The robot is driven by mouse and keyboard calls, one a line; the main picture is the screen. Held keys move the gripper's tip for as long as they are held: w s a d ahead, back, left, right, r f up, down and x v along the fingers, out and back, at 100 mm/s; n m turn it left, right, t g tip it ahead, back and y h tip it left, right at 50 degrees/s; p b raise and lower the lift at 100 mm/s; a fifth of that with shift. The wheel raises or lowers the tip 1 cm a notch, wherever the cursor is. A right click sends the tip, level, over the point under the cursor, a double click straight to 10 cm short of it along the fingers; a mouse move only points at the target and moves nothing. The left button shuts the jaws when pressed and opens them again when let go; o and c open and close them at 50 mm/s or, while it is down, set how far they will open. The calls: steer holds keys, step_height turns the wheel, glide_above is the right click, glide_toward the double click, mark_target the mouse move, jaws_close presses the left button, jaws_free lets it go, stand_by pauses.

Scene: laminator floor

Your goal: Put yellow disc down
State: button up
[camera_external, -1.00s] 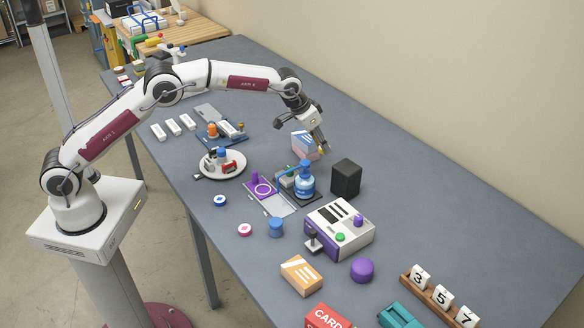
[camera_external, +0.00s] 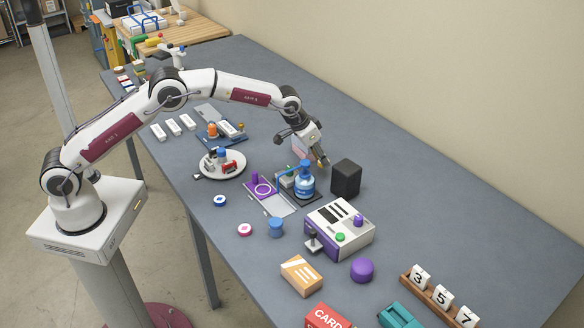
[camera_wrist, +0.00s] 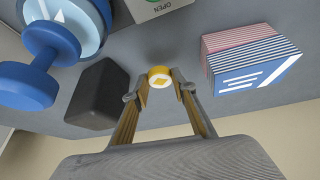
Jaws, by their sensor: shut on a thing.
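The yellow disc (camera_wrist: 160,77) is small and round with a pale face and a yellow diamond mark. In the wrist view it sits between the two fingertips of my gripper (camera_wrist: 158,85), which is shut on it. The disc shows there only as a tiny yellow spot (camera_external: 326,163) at the fingertips. I cannot tell whether it touches the table.
The black block (camera_external: 345,178) and the blue device (camera_external: 304,182) stand close to my gripper. Bare grey table (camera_external: 420,200) lies to the right of the black block.

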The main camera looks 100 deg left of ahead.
mark_target(320, 166)
steer(key=shift+f, duration=2)
steer(key=shift+f, duration=0.1)
steer(key=o, duration=0.9)
steer(key=v, duration=1.2)
